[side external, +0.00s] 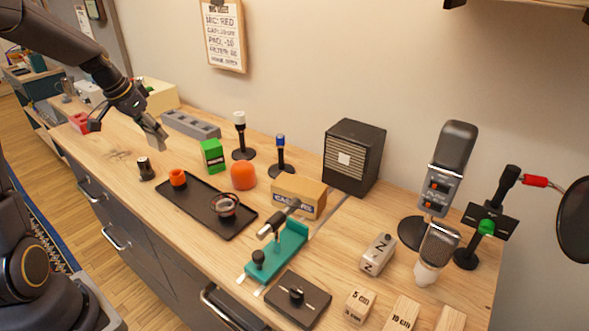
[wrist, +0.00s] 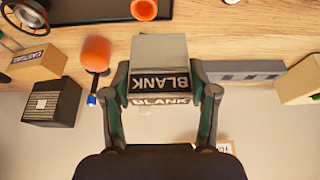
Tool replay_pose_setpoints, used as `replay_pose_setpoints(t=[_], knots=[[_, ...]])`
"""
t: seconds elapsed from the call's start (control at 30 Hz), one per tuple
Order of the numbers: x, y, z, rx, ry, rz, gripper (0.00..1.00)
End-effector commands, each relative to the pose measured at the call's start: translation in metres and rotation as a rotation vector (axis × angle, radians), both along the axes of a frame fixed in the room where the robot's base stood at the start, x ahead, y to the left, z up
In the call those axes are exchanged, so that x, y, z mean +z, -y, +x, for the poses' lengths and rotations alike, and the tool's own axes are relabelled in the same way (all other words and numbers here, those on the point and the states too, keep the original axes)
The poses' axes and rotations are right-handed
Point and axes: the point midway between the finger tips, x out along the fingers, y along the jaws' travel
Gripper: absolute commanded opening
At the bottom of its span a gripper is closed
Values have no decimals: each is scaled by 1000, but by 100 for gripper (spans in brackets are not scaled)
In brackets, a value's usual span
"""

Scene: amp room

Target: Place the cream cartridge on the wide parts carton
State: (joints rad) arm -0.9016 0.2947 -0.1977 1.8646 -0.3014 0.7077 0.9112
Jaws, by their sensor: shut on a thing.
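My gripper (wrist: 163,98) is shut on a pale block with a dark label reading BLANK, which I take to be the cream cartridge (wrist: 158,47). In the side view my gripper (side external: 152,133) holds it above the counter, tilted, behind the dark cup. The tan carton (side external: 298,196), marked with what looks like CASTORS, appears to be the wide parts carton. It stands right of the orange ball, well apart from my gripper. It also shows at the left of the wrist view (wrist: 38,63). Its top looks bare.
Between them are a black tray (side external: 190,203), a green box (side external: 212,155), an orange ball (side external: 243,176) and two upright stands (side external: 241,136) (side external: 281,154). A dark speaker (side external: 354,157) stands behind the carton. A teal fixture (side external: 277,256) is in front of it.

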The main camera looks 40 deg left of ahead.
Motion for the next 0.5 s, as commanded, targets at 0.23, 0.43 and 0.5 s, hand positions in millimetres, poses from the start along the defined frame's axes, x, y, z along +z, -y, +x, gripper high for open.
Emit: replay_pose_setpoints(t=[0.23,0.43,0.5], knots=[[28,134,34,-339,3,3,23],[50,240,34,-599,3,2,23],[55,268,32,-667,2,1,23]])
